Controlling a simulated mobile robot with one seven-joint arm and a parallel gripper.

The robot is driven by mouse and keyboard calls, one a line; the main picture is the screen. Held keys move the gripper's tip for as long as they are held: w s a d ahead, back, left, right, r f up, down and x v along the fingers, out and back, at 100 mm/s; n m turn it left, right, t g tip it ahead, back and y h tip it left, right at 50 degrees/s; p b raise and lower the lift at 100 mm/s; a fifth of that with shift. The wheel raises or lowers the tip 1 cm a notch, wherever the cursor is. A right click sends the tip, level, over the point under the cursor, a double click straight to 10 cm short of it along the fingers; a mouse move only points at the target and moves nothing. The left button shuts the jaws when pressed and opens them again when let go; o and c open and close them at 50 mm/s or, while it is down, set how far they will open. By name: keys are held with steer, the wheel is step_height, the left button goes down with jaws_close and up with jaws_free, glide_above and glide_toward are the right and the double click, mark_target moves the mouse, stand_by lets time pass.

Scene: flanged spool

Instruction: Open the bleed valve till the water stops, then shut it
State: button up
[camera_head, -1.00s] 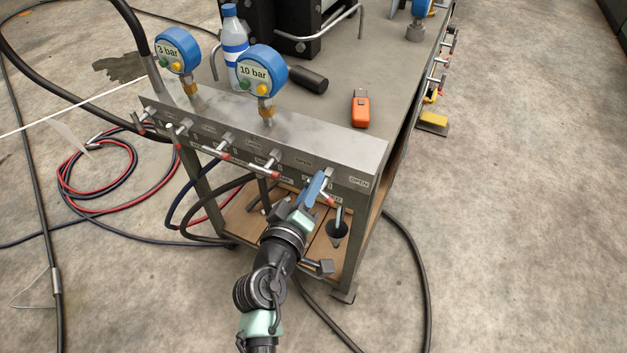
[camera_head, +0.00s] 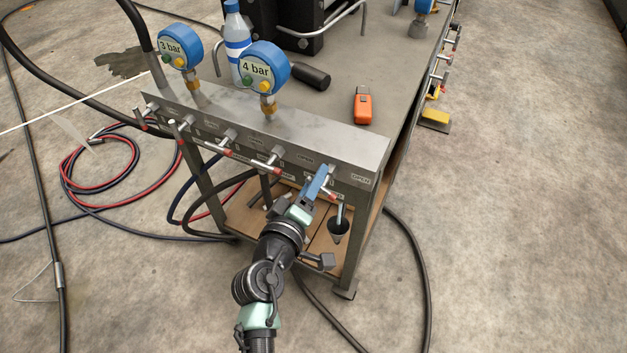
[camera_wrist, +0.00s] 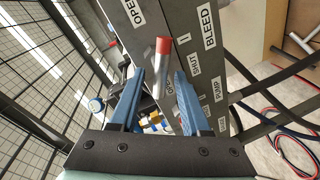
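The bleed valve lever has a red tip and a grey stem (camera_wrist: 162,50) in the wrist view, beside the BLEED label (camera_wrist: 209,27). My gripper (camera_wrist: 161,72) has its blue fingers apart, one on each side of the lever, with gaps visible. In the head view my gripper (camera_head: 321,178) is at the right end of the valve panel (camera_head: 250,130), and the lever's red tip (camera_head: 333,197) shows just right of the fingers. A short pipe (camera_head: 341,212) points into a dark funnel (camera_head: 339,230) below; I cannot make out water there. The right gauge (camera_head: 263,70) reads 4 bar.
The left gauge (camera_head: 180,48) reads 3 bar. Several other red-tipped levers, one of them here (camera_head: 265,167), line the panel to the left of my gripper. A bottle (camera_head: 236,40) and an orange device (camera_head: 362,105) stand on the bench top. Floor to the right is mostly clear.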

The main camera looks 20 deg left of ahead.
steer(key=s+r, duration=0.2)
steer(key=s, duration=1)
steer(key=shift+s+d+r+b, duration=0.15)
steer(key=shift+s+d+b, duration=0.25)
stand_by(1.8)
